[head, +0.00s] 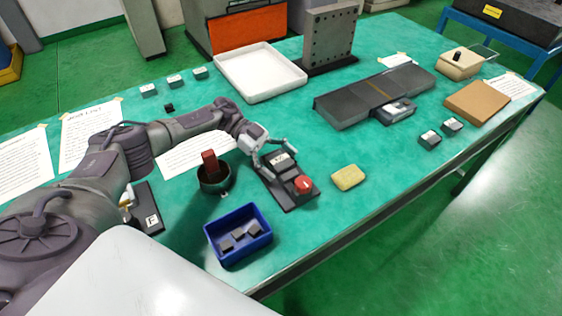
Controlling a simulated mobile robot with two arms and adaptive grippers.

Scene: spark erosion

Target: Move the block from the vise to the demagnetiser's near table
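A small grey block (281,159) with a white label sits in the dark vise (291,199), which has a round red knob at its front end. My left gripper (277,159) reaches down over the vise from the left. Its two fingers are spread, one on each side of the block; I cannot make out contact. The long dark grey demagnetiser (345,108) lies at the right of the table with a yellowish line across its middle. A smaller dark unit with a pale label (396,110) sits against its near side. My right gripper is not in view.
A blue bin (239,253) with grey blocks, a cup with a red piece (211,180) and a yellow sponge (347,177) are near the vise. Labelled blocks (430,139) and a brown board (477,102) lie at right. Green tabletop is free between sponge and demagnetiser.

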